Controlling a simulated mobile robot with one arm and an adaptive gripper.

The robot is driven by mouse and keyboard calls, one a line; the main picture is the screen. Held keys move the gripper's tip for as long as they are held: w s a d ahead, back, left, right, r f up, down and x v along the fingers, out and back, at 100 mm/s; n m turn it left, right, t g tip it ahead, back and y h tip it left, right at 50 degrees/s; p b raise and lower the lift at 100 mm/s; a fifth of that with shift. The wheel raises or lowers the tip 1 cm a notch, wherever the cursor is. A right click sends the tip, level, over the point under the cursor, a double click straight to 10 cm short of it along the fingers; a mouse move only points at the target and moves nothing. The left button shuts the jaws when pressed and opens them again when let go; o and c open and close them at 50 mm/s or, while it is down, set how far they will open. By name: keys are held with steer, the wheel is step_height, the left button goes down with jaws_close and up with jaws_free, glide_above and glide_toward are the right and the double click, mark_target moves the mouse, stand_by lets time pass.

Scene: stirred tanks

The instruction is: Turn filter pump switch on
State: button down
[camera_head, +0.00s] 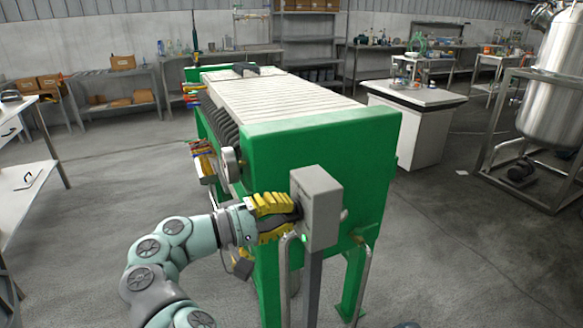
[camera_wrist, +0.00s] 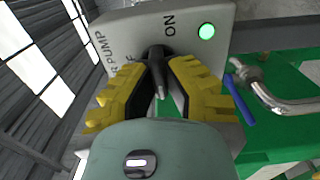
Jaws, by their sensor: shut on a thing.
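The filter pump control box (camera_head: 318,205) is a grey box on a post at the front corner of the green filter press. In the wrist view its panel (camera_wrist: 120,30) carries the letters "PUMP" and "ON" and a bright green light (camera_wrist: 207,31). The dark switch lever (camera_wrist: 158,82) stands between the yellow fingers of my gripper (camera_wrist: 160,72), which is shut on it. In the head view my gripper (camera_head: 293,212) meets the left face of the box and hides the switch. Part of the panel lettering is covered by the fingers.
The green filter press (camera_head: 310,145) stands right behind the box. A bent metal pipe (camera_wrist: 285,105) with a blue handle (camera_wrist: 240,98) is close to the right of my gripper in the wrist view. The floor (camera_head: 100,205) to the left is open.

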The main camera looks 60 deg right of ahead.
steer(key=c, duration=1)
jaws_free()
steer(key=shift+v, duration=5.95)
steer(key=shift+s, duration=0.1)
